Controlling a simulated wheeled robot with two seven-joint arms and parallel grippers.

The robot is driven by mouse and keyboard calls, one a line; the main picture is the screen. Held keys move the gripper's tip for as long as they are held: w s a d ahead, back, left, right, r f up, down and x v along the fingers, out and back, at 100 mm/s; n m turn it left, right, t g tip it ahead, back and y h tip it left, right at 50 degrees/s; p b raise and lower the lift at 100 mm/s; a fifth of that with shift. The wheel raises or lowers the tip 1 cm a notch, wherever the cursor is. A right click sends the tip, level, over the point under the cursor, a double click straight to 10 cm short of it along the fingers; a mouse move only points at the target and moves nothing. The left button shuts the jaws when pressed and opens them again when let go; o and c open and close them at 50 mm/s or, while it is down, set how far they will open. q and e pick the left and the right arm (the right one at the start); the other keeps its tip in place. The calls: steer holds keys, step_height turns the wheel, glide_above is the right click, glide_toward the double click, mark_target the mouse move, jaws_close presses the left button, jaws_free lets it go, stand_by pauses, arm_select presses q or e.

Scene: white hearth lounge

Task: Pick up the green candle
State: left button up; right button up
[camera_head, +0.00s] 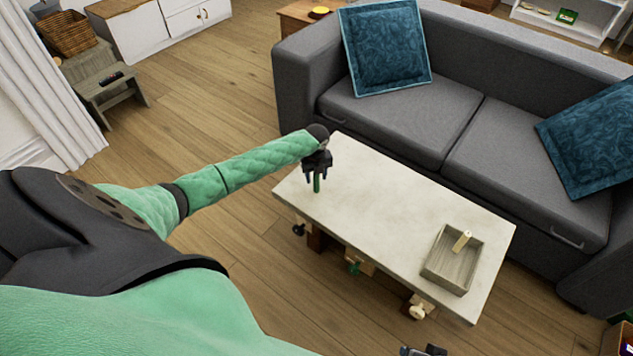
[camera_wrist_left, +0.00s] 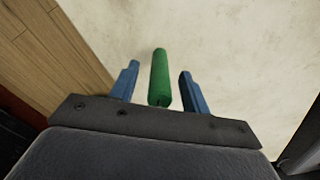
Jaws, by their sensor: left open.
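The green candle (camera_head: 317,184) stands near the left end of the pale coffee table (camera_head: 400,205). It also shows in the left wrist view (camera_wrist_left: 159,78) as a plain green cylinder. My left gripper (camera_head: 317,175) is over the candle at the table's left end. In the left wrist view its two blue fingers (camera_wrist_left: 158,90) are open, one on each side of the candle, with a gap on both sides. The candle's lower part is partly hidden in the head view by the gripper. My right gripper cannot be made out clearly.
A wooden tray (camera_head: 428,270) with a pale candle-like piece (camera_head: 461,241) in it sits at the table's right end. The middle of the table is bare. A grey sofa (camera_head: 400,130) with blue cushions stands behind. Several objects, one green (camera_head: 354,268), show below the table's front edge.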

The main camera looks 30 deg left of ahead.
arm_select(q)
jaws_close()
steer(key=shift+r, duration=0.15)
